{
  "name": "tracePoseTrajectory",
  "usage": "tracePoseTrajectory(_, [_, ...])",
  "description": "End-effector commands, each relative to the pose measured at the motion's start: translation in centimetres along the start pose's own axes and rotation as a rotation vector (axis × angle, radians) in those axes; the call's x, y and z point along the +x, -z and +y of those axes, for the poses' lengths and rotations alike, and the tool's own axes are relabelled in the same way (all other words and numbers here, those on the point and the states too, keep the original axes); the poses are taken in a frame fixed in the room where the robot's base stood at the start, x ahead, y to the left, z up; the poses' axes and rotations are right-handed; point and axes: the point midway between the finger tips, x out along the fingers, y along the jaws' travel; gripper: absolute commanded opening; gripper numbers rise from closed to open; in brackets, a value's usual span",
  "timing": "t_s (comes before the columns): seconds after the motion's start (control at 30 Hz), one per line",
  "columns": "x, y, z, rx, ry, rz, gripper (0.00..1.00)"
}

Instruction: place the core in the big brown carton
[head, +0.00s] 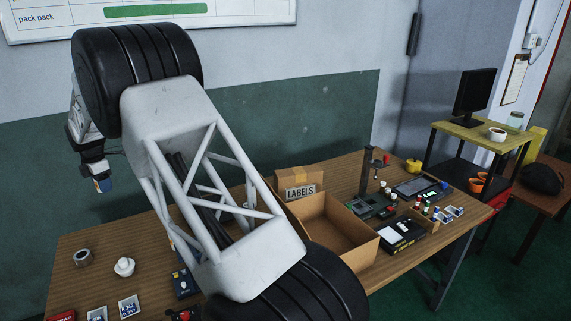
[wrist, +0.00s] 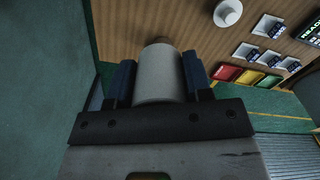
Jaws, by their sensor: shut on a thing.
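My gripper (head: 103,184) is high at the left in the head view, above the table's far left part. In the wrist view my gripper (wrist: 158,78) is shut on a pale grey-white cylinder (wrist: 158,82), which I take to be the core. Its brownish far end shows beyond the blue fingers. In the head view the held core is too small to make out clearly. The big brown carton (head: 362,254) stands open-topped on the table, right of the middle and far from my gripper. My arm hides its left part; the visible inside looks empty.
A LABELS box (head: 300,192) stands behind the carton. A grey ring (head: 82,258), a white round item (head: 124,267) and blue-white cards (head: 128,307) lie on the left of the table. Black devices and small bottles crowd its right. My arm crosses the middle.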

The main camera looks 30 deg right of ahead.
Motion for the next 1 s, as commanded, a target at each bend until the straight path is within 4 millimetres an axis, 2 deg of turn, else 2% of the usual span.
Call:
tracePoseTrajectory(0.03, [-2.0, 0.0, 0.0, 0.000, -0.004, 0.000, 0.19])
tracePoseTrajectory(0.2, [-6.5, 0.0, 0.0, 0.000, -0.002, 0.000, 0.19])
tracePoseTrajectory(0.57, [-13.2, 0.0, 0.0, 0.000, -0.001, 0.000, 0.19])
tracePoseTrajectory(0.87, [-13.3, -5.0, -2.7, 0.053, 0.000, 0.000, 0.19])
tracePoseTrajectory(1.0, [-13.5, -7.9, -4.5, 0.086, 0.001, 0.000, 0.19])
